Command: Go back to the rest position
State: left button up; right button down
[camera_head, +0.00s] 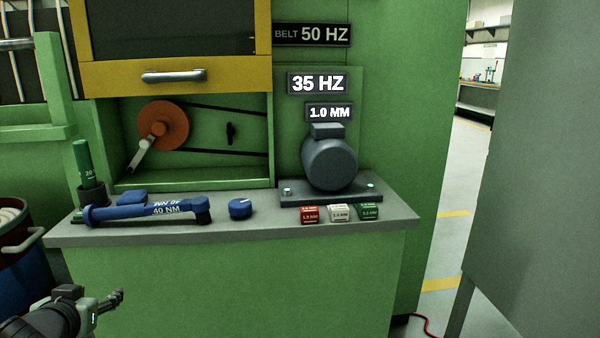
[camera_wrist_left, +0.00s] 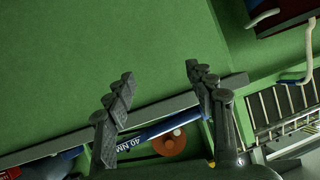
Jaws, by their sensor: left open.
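My left gripper (camera_head: 113,298) is low at the left in the head view, in front of the green bench front and below the grey benchtop (camera_head: 250,230). In the left wrist view its two fingers (camera_wrist_left: 160,85) are apart with nothing between them. A blue torque wrench (camera_head: 150,209) marked 40 NM lies on the benchtop, away from the gripper; part of it also shows behind the fingers in the left wrist view (camera_wrist_left: 150,135). My right gripper is in neither view.
A grey motor (camera_head: 330,160) stands on the bench, with red, white and green blocks (camera_head: 339,212) before it. A blue knob (camera_head: 240,208) and a green-handled tool (camera_head: 86,165) in a holder are also there. A red and blue bin (camera_head: 22,255) stands left; a grey panel (camera_head: 550,150) stands right.

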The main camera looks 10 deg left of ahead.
pick_arm(q)
jog(key=s+d+f+m+g+h, duration=0.1)
jog(key=s+d+f+g, duration=0.2)
jog(key=f, duration=0.7)
jog(key=s+d+f+g, duration=0.1)
jog(key=s+d+f, duration=0.1)
jog(key=s+f, duration=0.5)
jog(key=s+d+f+m+g+h, duration=0.1)
jog(key=s+d+f+g, duration=0.1)
jog(key=s+d+f, duration=0.3)
jog(key=s+d+f+m+g+h, duration=0.2)
jog(key=s+d+f, duration=0.3)
jog(key=f, duration=0.8)
jog(key=d, duration=0.3)
jog(key=shift+s+d+g, duration=0.2)
jog(key=shift+d+g, duration=0.1)
jog(key=shift+d, duration=0.1)
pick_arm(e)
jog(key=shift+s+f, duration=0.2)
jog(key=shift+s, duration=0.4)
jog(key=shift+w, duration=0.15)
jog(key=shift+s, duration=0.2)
